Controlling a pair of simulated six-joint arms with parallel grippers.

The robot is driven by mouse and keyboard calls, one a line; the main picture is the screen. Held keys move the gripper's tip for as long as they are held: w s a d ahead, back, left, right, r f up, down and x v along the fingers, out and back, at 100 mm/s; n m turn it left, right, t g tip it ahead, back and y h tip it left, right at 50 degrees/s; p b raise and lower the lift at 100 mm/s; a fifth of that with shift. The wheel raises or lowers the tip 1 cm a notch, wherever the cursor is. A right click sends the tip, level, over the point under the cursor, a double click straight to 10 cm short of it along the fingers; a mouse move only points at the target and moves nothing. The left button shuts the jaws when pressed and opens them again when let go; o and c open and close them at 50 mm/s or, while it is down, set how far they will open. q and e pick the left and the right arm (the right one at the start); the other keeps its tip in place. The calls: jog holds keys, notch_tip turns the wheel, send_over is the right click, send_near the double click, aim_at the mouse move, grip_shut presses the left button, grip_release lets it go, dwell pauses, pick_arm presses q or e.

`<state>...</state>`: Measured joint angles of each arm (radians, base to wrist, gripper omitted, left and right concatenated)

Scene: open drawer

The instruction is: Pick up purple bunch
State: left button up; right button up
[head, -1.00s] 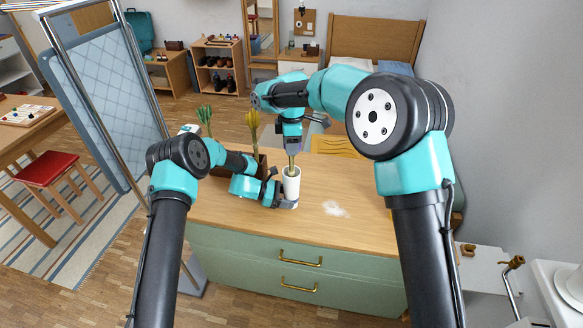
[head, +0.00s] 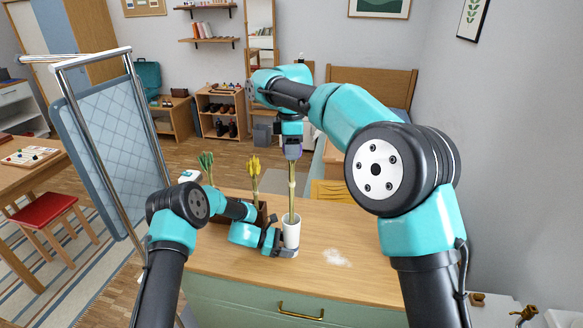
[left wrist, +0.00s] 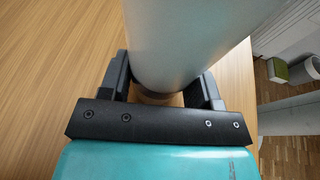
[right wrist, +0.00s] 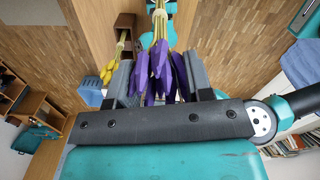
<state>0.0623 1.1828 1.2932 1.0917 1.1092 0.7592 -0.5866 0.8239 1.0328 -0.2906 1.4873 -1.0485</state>
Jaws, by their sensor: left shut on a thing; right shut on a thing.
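The purple bunch (right wrist: 160,75) shows between the fingers of my right gripper (right wrist: 160,85) in the right wrist view. In the head view my right gripper (head: 292,155) is shut on its top, and its pale stems (head: 292,190) hang upright down to the mouth of a white vase (head: 291,233). I cannot tell whether the stem ends are inside the vase. My left gripper (head: 284,250) is shut around the lower part of the vase, which stands upright on the wooden top; the vase also fills the left wrist view (left wrist: 185,40).
A yellow bunch (head: 254,175) and a green bunch (head: 207,165) stand to the left, by a brown box (head: 262,212) partly hidden by my left arm. A white patch (head: 336,257) lies right of the vase on the dresser top (head: 350,235). The top's right side is clear.

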jog(key=shift+r, duration=1.4)
pick_arm(q)
jog(key=o, duration=0.8)
jog(key=v, duration=1.2)
jog(key=shift+s, duration=0.1)
